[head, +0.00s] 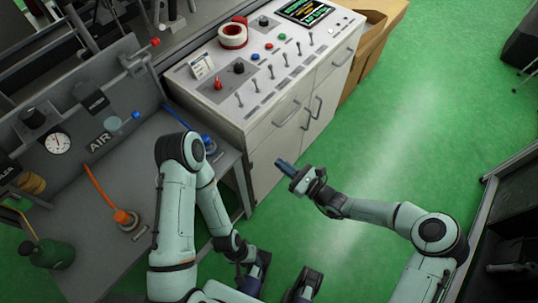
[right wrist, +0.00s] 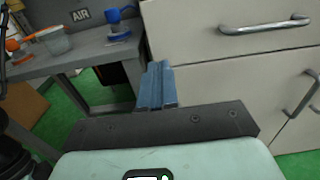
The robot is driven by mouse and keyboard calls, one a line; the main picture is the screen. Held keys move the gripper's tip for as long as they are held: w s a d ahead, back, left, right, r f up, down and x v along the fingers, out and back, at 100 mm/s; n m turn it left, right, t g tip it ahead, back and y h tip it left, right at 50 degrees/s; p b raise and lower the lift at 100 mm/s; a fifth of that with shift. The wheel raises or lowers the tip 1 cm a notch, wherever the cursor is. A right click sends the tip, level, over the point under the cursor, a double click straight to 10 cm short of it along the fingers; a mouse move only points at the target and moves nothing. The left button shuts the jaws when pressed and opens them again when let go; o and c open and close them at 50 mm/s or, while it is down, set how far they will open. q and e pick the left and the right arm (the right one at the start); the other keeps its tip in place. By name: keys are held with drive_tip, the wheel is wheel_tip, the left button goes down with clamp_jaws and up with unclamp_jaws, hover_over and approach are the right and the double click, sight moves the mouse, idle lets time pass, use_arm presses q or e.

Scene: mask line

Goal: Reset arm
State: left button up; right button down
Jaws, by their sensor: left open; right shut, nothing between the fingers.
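My right gripper (head: 284,165) reaches in from the right in the head view. It is over the green floor, just in front of the white control cabinet. Its blue fingers (right wrist: 158,86) are together with nothing between them, and they point toward the cabinet front in the right wrist view. My left arm is bent at the elbow beside the grey workbench, with the forearm hanging down. My left gripper (head: 254,267) is low near the bottom of the head view, open, and its fingers are partly hard to make out.
Green floor (head: 420,110) is clear at right.

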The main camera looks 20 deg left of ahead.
drive_tip(key=shift+v, duration=1.75)
drive_tip(key=s+d+f+n+g+h+p, duration=0.2)
drive_tip(key=s+d+f+n+g+h, duration=0.15)
drive_tip(key=s, duration=0.35)
drive_tip(key=s+d+f+n+g+h+p, duration=0.2)
drive_tip(key=s+f+n, duration=0.15)
drive_tip(key=s, duration=0.25)
drive_tip(key=s+d+f+n+g+h+p, duration=0.2)
drive_tip(key=s+d+f+g, duration=0.15)
drive_tip(key=s, duration=0.35)
drive_tip(key=s+d+n+t+h+p, duration=0.2)
drive_tip(key=s+d+n+h+p, duration=0.3)
drive_tip(key=d+n, duration=0.3)
drive_tip(key=s+d+h, duration=0.1)
drive_tip(key=d, duration=0.3)
drive_tip(key=shift+r+n, duration=0.25)
drive_tip(key=shift+n, duration=0.05)
drive_tip(key=shift+s, duration=0.1)
